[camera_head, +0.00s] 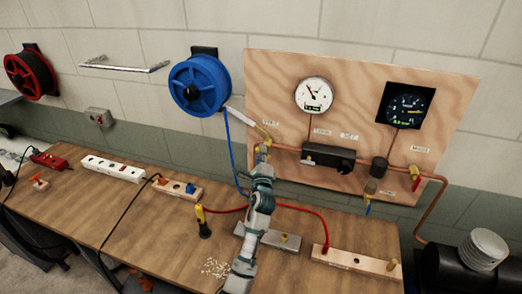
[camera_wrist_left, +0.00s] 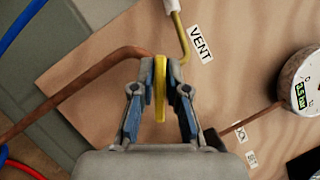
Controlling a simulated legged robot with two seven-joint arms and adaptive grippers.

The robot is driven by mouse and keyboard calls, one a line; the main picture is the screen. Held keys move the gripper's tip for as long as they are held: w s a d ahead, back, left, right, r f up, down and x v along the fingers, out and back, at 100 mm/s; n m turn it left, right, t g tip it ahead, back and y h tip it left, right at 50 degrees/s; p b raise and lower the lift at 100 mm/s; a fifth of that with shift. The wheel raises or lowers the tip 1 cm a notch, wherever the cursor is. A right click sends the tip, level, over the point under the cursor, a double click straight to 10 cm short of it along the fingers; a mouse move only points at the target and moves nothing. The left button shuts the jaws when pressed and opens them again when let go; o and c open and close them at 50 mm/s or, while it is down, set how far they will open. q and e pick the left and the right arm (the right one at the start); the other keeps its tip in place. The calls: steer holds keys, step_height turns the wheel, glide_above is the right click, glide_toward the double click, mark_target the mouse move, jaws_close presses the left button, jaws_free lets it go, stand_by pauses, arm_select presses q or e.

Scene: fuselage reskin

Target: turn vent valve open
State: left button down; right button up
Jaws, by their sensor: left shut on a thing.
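The vent valve's yellow handle (camera_wrist_left: 160,100) shows edge-on in the wrist view, between my blue-padded fingers. My left gripper (camera_wrist_left: 160,78) is shut on this handle. In the head view my left gripper (camera_head: 263,152) reaches up to the left edge of the plywood board, and it largely hides the handle there. The VENT label (camera_wrist_left: 200,43) is beside the brass vent tube (camera_wrist_left: 181,36), just beyond the fingertips. The valve body is mostly hidden by the gripper. My right gripper is not in view.
The plywood board (camera_head: 440,110) carries a white gauge (camera_head: 314,95), a dark gauge (camera_head: 405,104) and a red-handled valve (camera_head: 416,178). A copper pipe (camera_head: 433,210) runs down at right. A blue hose (camera_head: 233,150) hangs left of my arm. The workbench (camera_head: 150,222) holds a white power strip (camera_head: 113,168).

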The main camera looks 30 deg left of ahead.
arm_select(q)
steer(key=n+g+p, duration=0.1)
steer(key=n, duration=0.1)
steer(key=n+p, duration=0.2)
steer(key=shift+f+n+g, duration=0.3)
steer(key=shift+f+g, duration=0.1)
steer(key=shift+f+n+g+h+p, duration=0.25)
steer(key=shift+n+g+h+p, duration=0.2)
steer(key=shift+n+p, duration=0.7)
steer(key=c, duration=1.2)
jaws_free()
steer(key=shift+c, duration=0.2)
steer(key=shift+w, duration=0.15)
steer(key=shift+r, duration=0.1)
steer(key=v, duration=1.2)
